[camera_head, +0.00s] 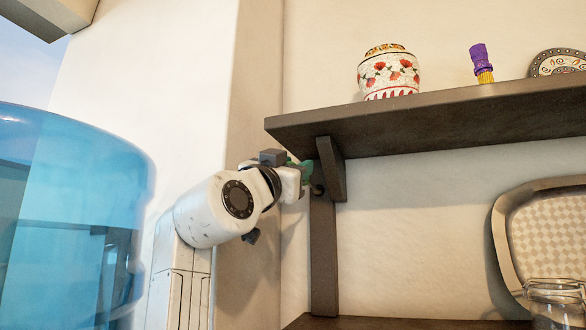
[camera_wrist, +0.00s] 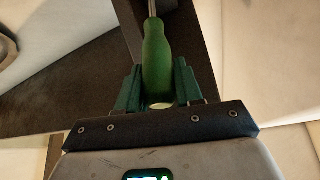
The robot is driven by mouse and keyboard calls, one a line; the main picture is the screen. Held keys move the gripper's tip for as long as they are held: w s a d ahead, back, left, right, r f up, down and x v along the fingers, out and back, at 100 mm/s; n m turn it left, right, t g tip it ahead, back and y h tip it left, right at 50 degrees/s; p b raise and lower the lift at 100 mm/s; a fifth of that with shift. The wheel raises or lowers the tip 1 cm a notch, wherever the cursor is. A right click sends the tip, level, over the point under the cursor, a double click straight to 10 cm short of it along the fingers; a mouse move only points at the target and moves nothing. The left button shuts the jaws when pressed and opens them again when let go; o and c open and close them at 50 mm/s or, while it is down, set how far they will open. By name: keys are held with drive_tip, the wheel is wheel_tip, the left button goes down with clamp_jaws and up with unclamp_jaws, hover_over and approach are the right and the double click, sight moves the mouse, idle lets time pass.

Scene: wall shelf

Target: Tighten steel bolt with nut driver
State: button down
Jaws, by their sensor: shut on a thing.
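The nut driver (camera_wrist: 157,60) has a green handle and a thin metal shaft that runs to the top edge of the wrist view. My gripper (camera_wrist: 159,82) has its green fingers on both sides of the handle and is shut on it. In the head view my gripper (camera_head: 296,178) is beside the dark shelf bracket (camera_head: 325,215), below the left end of the upper shelf. The driver's tip and the steel bolt cannot be made out in either view, so I cannot tell whether they touch.
The upper shelf (camera_head: 430,125) carries a flowered jar (camera_head: 388,75), a purple and yellow item (camera_head: 482,64) and a patterned plate (camera_head: 558,62). Below are a tray (camera_head: 505,235) and a glass jar (camera_head: 555,300). A blue water bottle (camera_head: 70,220) stands at the left.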

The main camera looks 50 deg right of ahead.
drive_tip(key=shift+a, duration=0.1)
drive_tip(key=shift+s+a, duration=0.3)
drive_tip(key=shift+a, duration=0.55)
